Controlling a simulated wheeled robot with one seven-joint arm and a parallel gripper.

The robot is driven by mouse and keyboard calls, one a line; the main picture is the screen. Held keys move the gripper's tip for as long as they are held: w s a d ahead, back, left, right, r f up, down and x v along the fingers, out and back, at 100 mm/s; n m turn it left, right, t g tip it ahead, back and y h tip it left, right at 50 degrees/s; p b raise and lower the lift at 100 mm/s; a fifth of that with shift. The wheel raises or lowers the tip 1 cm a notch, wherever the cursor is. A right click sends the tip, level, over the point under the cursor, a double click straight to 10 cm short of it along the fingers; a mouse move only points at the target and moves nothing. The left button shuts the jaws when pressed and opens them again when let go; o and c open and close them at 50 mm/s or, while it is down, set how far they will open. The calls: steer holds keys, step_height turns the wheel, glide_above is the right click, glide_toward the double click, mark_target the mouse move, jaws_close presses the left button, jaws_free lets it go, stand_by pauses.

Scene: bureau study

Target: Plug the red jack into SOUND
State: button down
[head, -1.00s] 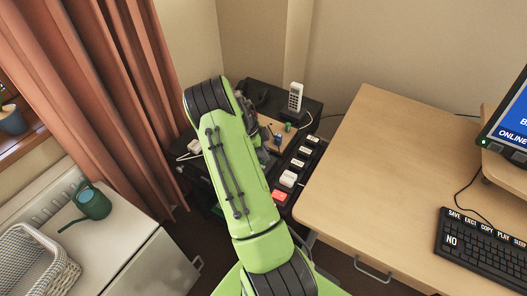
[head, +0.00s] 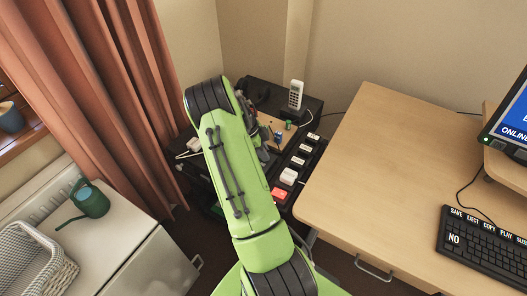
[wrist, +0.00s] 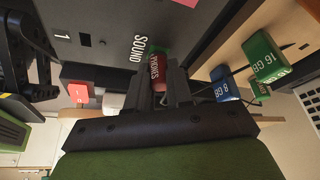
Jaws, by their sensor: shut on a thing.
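My gripper (wrist: 165,88) is shut on a small red piece, which I take to be the red jack (wrist: 158,84), in the wrist view. Only a bit of the jack shows between the fingers. They point at a dark grey panel (wrist: 105,22) with the labels SOUND (wrist: 138,47) and PHONES (wrist: 155,67). A green piece (wrist: 157,47) shows on the panel by these labels, just past the fingers. The socket at SOUND is hidden, and I cannot tell whether the jack touches the panel.
A blue 8 GB stick (wrist: 224,86) and a green 16 GB stick (wrist: 264,60) stand close to the right of my gripper. A power strip (head: 303,161) with white and red pieces lies beside the desk (head: 385,165). A cordless phone (head: 296,95) stands behind.

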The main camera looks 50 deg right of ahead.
steer(key=shift+f, duration=0.2)
steer(key=c, duration=0.9)
jaws_free()
steer(key=shift+c, duration=0.2)
steer(key=p+v, duration=0.4)
steer(key=v, duration=1.1)
steer(key=shift+r, duration=0.4)
steer(key=shift+a, duration=0.1)
